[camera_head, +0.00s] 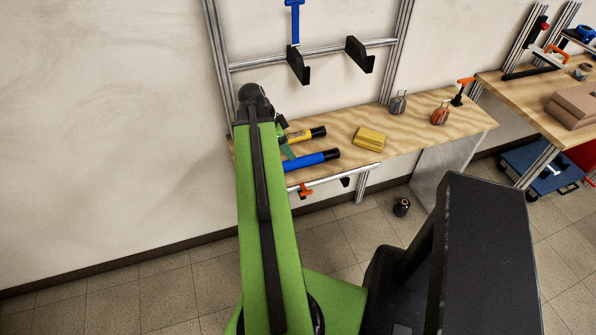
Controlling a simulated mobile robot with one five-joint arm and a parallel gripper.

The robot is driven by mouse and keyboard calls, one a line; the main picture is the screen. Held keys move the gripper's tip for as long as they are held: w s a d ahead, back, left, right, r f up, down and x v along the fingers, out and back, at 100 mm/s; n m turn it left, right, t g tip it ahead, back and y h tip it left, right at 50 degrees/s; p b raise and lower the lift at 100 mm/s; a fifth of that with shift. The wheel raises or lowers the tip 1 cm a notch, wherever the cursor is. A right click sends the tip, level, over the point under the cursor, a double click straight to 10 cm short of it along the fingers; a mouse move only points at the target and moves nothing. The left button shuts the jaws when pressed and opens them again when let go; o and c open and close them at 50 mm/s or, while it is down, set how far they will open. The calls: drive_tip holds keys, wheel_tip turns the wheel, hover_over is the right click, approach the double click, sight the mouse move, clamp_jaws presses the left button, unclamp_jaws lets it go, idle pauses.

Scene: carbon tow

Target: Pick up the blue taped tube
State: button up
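The blue taped tube (305,161) lies on the wooden bench, near its left front edge. It is blue with a black end on the right, and its left part is hidden behind my green arm. My arm reaches up to the left end of the bench.
A yellow tube (300,137) with black ends lies just behind the blue one. A metal frame (310,58) rises behind.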

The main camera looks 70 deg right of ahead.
sight(296, 160)
drive_tip(key=b+x, duration=0.2)
drive_tip(key=x, duration=0.2)
drive_tip(key=shift+f, duration=0.1)
drive_tip(key=b+x, duration=0.5)
drive_tip(key=shift+w+f, duration=0.1)
drive_tip(key=shift+f, duration=0.1)
drive_tip(key=shift+r, duration=0.2)
clamp_jaws()
